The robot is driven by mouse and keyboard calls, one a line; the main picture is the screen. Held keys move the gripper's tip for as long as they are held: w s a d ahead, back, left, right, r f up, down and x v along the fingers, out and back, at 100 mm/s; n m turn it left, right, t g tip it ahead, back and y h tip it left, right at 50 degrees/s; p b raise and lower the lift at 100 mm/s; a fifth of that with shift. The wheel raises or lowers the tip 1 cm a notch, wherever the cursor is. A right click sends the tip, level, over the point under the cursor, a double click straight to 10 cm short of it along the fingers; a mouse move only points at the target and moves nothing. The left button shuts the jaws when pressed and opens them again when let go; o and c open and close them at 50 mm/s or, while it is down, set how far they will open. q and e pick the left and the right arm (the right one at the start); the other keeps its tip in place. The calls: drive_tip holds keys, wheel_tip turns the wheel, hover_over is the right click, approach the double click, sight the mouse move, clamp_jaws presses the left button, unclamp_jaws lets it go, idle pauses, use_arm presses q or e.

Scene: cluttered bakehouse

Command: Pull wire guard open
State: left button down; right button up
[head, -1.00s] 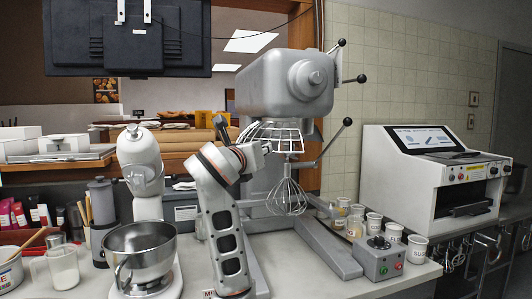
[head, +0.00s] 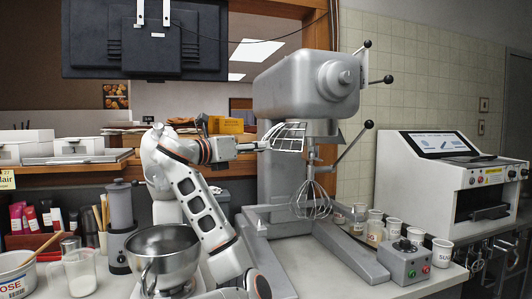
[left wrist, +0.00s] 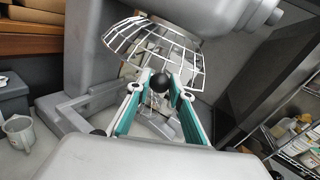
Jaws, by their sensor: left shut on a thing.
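The wire guard (head: 290,137) is a pale metal cage below the head of the large grey mixer (head: 308,88), above its whisk (head: 311,200). In the left wrist view the guard (left wrist: 158,42) shows as a curved grid beyond my fingertips. My left gripper (head: 264,145) reaches it from the left. In the left wrist view its green-lined fingers (left wrist: 159,88) are closed on a black ball knob (left wrist: 160,82) at the guard's near side. How the knob joins the guard is hard to see. My right gripper is not in view.
A steel bowl (head: 163,254) on a smaller mixer stands near my left arm. A control box (head: 404,262) and several cups (head: 375,232) stand right of the whisk. A white machine (head: 447,190) is farther right. A lever with a black knob (head: 369,124) sticks out right of the guard.

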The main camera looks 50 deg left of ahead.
use_arm(q)
drive_tip(key=shift+w+a+f+m+h, duration=0.1)
drive_tip(key=shift+a+m+h, duration=0.35)
drive_tip(key=shift+a+h, duration=0.4)
drive_tip(key=shift+w+a+f+m+h, duration=0.1)
drive_tip(key=shift+a+m+h, duration=0.4)
drive_tip(key=shift+a, duration=0.65)
drive_tip(key=c, duration=1.8)
unclamp_jaws()
drive_tip(key=shift+a, duration=0.1)
drive_tip(key=shift+r, duration=0.1)
drive_tip(key=s, duration=1.2)
drive_tip(key=shift+a, duration=0.4)
